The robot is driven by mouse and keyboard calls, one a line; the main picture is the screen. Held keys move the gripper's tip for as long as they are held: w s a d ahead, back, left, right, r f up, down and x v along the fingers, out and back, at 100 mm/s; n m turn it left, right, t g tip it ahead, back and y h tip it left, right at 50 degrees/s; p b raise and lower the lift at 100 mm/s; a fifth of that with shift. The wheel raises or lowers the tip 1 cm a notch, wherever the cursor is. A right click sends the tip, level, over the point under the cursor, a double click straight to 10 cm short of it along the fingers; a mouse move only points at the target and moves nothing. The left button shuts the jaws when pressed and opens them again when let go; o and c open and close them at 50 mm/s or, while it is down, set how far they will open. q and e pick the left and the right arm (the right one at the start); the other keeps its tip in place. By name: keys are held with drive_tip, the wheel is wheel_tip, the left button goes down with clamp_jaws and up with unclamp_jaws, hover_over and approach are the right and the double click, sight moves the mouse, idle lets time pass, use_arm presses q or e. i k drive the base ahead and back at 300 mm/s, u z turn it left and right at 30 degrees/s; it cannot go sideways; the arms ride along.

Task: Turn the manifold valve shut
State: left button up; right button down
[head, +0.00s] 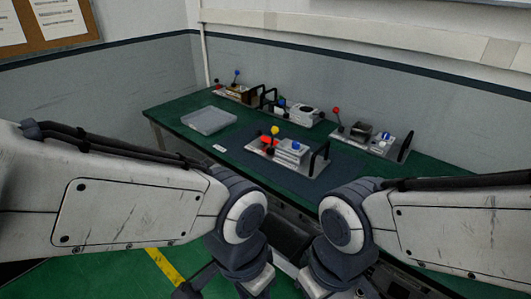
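Several small fixtures on the green table carry levers or knobs, and I cannot tell which is the manifold valve. The front unit (291,152) has a yellow ball (275,130), a red part (268,141) and a blue knob on a metal block. The right unit (379,142) has a red-tipped lever (336,111) and a blue knob (385,135). The back-left unit (238,93) has red and blue ball-tipped levers. My arms fold down in the foreground; neither gripper's fingers show.
The green table (172,115) stands along a grey wall. A clear shallow tray (208,120) lies on its left part, with a small white label (219,148) nearby. A dark mat (250,170) lies under the front unit. Black upright handles stand on the fixtures.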

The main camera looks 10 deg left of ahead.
sight(296, 144)
drive_tip(key=z, duration=0.2)
drive_tip(key=i, duration=1.2)
drive_tip(key=u, duration=0.25)
